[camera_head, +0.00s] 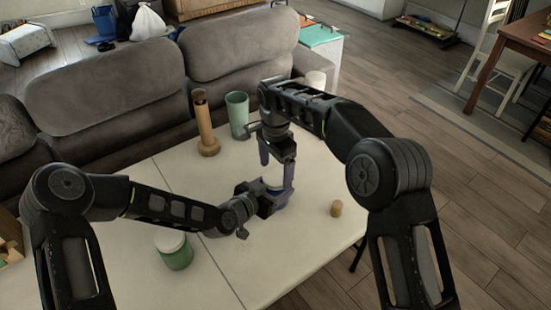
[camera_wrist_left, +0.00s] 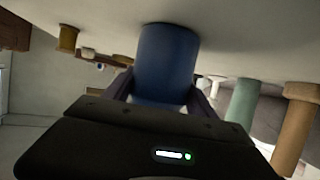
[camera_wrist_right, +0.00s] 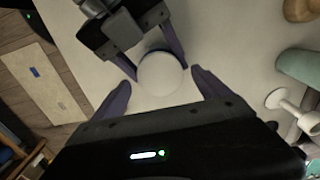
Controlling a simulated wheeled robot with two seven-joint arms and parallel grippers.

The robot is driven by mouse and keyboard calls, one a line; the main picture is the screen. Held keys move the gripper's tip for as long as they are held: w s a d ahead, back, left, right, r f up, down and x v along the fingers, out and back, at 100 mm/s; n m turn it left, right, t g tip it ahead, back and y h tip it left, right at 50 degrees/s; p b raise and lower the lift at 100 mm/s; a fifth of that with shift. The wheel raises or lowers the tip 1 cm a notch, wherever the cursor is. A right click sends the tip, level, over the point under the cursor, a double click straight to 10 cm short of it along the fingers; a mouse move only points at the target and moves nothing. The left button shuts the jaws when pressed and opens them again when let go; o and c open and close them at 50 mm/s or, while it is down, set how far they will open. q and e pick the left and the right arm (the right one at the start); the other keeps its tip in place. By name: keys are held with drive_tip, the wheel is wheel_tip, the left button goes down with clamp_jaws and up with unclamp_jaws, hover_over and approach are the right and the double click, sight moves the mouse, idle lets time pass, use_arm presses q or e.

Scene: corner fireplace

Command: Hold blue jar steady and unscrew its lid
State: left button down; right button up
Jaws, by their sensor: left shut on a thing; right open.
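The blue jar (camera_wrist_left: 167,60) stands upright on the table, seen upside down in the left wrist view. My left gripper (camera_wrist_left: 160,92) is shut on its side, one finger on each side; it also shows in the head view (camera_head: 278,197). The jar's round white lid (camera_wrist_right: 160,74) faces up in the right wrist view. My right gripper (camera_wrist_right: 161,96) is open above the lid, its fingers apart on either side with gaps; it also shows in the head view (camera_head: 276,170). In the head view the grippers largely hide the jar.
A green jar with a pale lid (camera_head: 174,251) stands at the front left. A small cork-coloured cylinder (camera_head: 336,208) is to the right. A brown vase (camera_head: 205,125), a green cup (camera_head: 238,115) and a white vessel (camera_head: 315,81) stand near the sofa (camera_head: 110,85). The front middle is clear.

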drive_tip(key=shift+f, duration=0.85)
drive_tip(key=shift+c, duration=0.4)
